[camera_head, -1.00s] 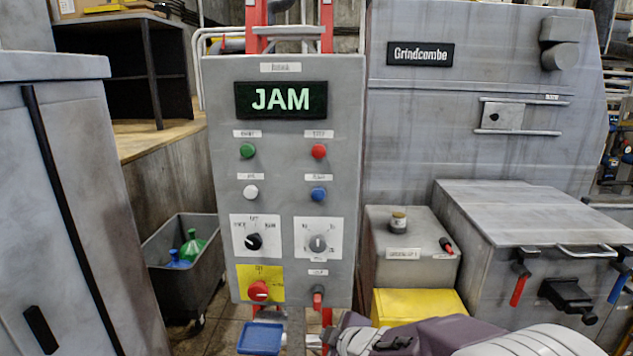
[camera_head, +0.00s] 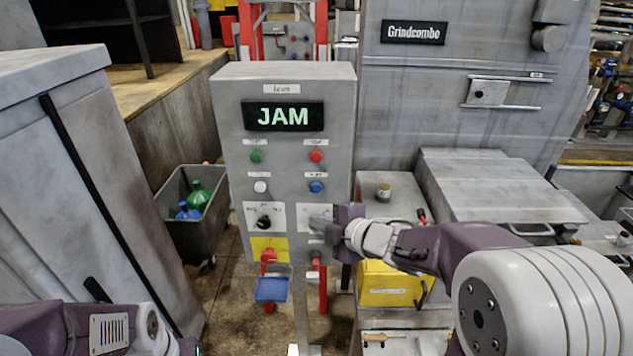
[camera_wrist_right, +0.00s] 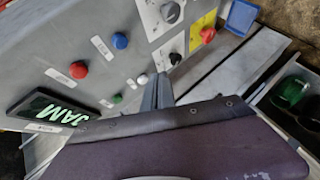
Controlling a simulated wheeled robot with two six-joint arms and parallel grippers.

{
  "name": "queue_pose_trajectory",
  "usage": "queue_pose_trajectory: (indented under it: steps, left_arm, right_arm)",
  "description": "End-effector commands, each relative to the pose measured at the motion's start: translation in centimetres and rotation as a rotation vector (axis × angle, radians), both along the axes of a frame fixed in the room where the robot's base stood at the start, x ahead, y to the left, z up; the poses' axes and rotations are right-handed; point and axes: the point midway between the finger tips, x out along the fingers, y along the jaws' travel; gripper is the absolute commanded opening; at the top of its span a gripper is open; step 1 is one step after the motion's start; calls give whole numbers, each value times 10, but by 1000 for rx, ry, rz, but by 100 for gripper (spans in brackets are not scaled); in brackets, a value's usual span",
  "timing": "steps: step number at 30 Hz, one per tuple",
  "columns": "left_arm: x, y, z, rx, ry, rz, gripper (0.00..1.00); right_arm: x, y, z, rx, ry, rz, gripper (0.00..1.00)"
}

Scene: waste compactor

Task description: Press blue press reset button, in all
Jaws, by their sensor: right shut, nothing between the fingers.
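The blue button (camera_head: 316,187) is on the right of the grey control panel (camera_head: 236,150), below the red button (camera_head: 316,156). It also shows in the right wrist view (camera_wrist_right: 120,40). The panel's display (camera_head: 283,116) reads JAM. My right gripper (camera_head: 318,225) is shut and empty, in front of the panel below the blue button, over the right-hand selector dial's plate. In the right wrist view its fingertips (camera_wrist_right: 160,80) are apart from the blue button. My left arm shows at the lower left; its gripper fingers are not visible.
A green button (camera_head: 256,157), a white button (camera_head: 261,187), a black selector knob (camera_head: 264,221) and a red knob on a yellow plate (camera_head: 268,256) share the panel. A grey bin (camera_head: 190,230) with bottles stands left. A yellow box (camera_head: 390,285) is below my right arm.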

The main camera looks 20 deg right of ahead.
Motion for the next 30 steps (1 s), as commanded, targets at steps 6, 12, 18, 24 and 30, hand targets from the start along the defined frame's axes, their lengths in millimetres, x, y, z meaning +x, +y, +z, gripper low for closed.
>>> queue_pose_trajectory:
  steps: [6, 12, 18, 24, 30]
  left_arm:
    - [0, 0, 0, 0, 0, 0, 60]
    - [0, 0, 3, 0, 0, 0, 60]
    - [0, 0, 9, 0, 0, 0, 60]
    - [0, 0, 15, 0, 0, 0, 60]
    - [0, 0, 17, 0, 0, 0, 60]
  right_arm:
    - [2, 0, 0, 0, 0, 0, 0]
    - [24, -7, 0, 1, 1, 0, 0]
    - [53, -15, 0, 0, 2, 0, 0]
    - [75, -21, 1, 1, 2, -1, 0]
    - [84, -24, -1, 1, 2, -1, 0]
